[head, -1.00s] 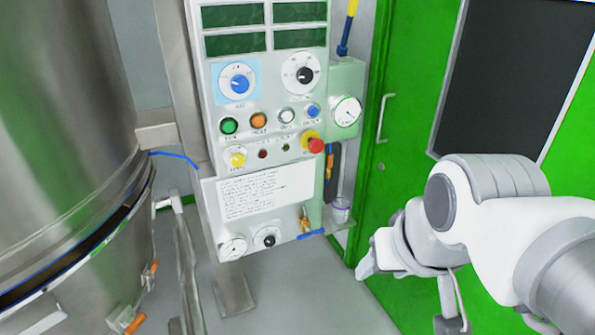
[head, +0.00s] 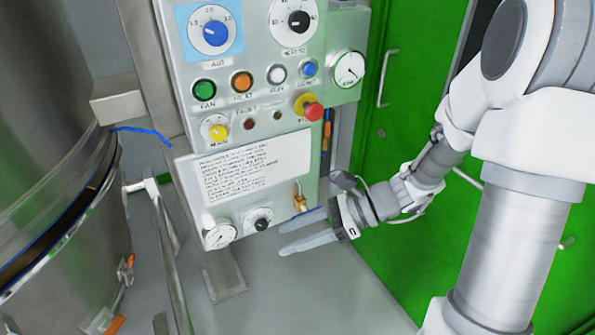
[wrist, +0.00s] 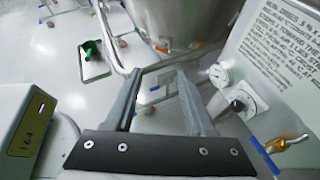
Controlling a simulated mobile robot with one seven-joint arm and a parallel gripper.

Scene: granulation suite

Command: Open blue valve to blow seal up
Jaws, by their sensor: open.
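The valve (head: 300,203) has a brass body and sits at the lower right of the control panel. Its blue handle (wrist: 264,156) shows clearly in the wrist view, at the lower right beside the brass body (wrist: 288,143).
The control panel (head: 185,130) carries knobs, buttons and a red stop button (head: 313,111). A gauge (head: 220,236) and a black knob (head: 258,220) are left of the valve. A large steel vessel (head: 50,130) stands at left. A green door (head: 415,110) is behind my arm.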

